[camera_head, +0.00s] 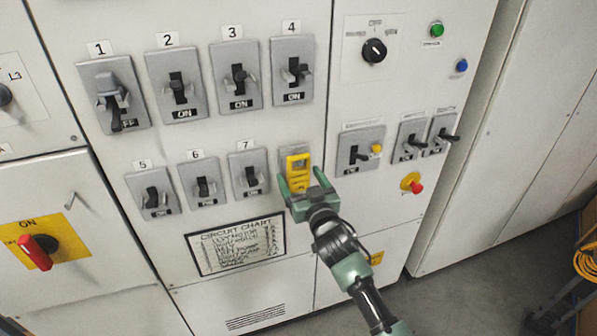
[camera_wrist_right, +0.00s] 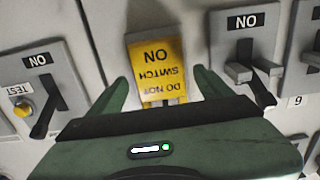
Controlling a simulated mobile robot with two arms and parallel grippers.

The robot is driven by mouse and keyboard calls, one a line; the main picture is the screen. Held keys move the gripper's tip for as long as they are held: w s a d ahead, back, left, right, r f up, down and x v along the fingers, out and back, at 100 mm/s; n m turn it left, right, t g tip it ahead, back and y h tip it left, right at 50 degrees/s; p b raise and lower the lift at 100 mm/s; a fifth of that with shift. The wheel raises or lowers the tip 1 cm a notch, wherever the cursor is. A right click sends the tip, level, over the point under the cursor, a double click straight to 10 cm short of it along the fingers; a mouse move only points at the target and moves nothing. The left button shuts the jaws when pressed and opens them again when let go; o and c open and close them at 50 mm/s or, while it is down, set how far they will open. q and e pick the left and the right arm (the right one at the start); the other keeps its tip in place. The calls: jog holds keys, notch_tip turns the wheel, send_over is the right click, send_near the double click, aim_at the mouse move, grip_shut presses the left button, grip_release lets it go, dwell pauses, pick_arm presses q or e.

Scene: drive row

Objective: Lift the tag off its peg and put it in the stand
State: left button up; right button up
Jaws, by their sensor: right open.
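The yellow tag (camera_head: 298,170), lettered "DO NOT SWITCH ON", hangs against a grey switch plate right of switch 7. In the right wrist view the tag (camera_wrist_right: 160,65) appears upside down between my fingers. My right gripper (camera_head: 300,181) is open at the tag, one finger on each side; the wrist view shows gaps between the fingers (camera_wrist_right: 161,80) and the tag's edges. The peg holding the tag cannot be made out. No stand can be clearly identified. My left gripper is not in view.
Numbered switches surround the tag, with switch 7 (camera_head: 248,175) close on the left and a test switch plate (camera_head: 360,150) on the right. A framed circuit chart (camera_head: 236,245) is below. A small bare peg (camera_head: 71,200) sticks out above the red rotary handle (camera_head: 38,252).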

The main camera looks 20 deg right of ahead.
jog(key=shift+w, duration=0.5)
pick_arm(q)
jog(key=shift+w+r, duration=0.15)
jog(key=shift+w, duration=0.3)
pick_arm(e)
jog(key=shift+w+a, duration=0.1)
jog(key=shift+w, duration=0.1)
jog(key=c, duration=1.5)
